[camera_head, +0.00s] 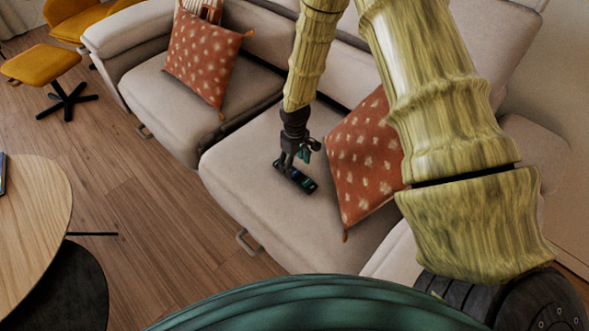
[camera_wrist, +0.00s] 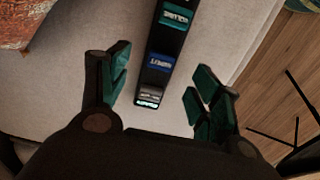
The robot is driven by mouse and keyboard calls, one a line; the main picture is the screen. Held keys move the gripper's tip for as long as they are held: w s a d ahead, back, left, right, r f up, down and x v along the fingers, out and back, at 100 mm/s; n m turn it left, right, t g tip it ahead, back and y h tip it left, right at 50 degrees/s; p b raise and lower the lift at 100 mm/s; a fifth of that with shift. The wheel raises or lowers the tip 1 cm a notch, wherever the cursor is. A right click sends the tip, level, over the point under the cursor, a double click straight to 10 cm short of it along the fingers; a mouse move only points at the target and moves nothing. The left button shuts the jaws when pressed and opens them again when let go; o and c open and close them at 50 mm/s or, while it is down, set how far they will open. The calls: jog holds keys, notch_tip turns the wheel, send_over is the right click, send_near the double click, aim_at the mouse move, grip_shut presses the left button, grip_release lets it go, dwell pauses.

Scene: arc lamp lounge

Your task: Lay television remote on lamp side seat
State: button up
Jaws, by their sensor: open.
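The television remote (camera_wrist: 163,52) is a dark bar with teal, blue and grey labelled patches. In the wrist view it lies between and beyond my gripper's two spread fingers, with a gap on each side. In the head view the remote (camera_head: 297,178) lies on the beige sofa seat (camera_head: 262,170), directly below my gripper (camera_head: 297,156). The seat cushion also shows in the wrist view (camera_wrist: 215,50). My gripper is open and points down at the remote. Whether a fingertip touches the seat, I cannot tell. The lamp itself is not visible.
A red patterned pillow (camera_head: 362,160) leans just right of my gripper. Another red pillow (camera_head: 205,58) rests on the left seat (camera_head: 165,105). A round wooden table (camera_head: 40,225) stands at the left, and a yellow stool (camera_head: 42,65) at the upper left. Wood floor (camera_head: 140,190) is clear between.

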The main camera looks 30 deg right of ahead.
notch_tip(320, 180, up, 7)
jog(key=shift+p, duration=0.3)
jog(key=shift+r, duration=0.15)
dwell(0.4)
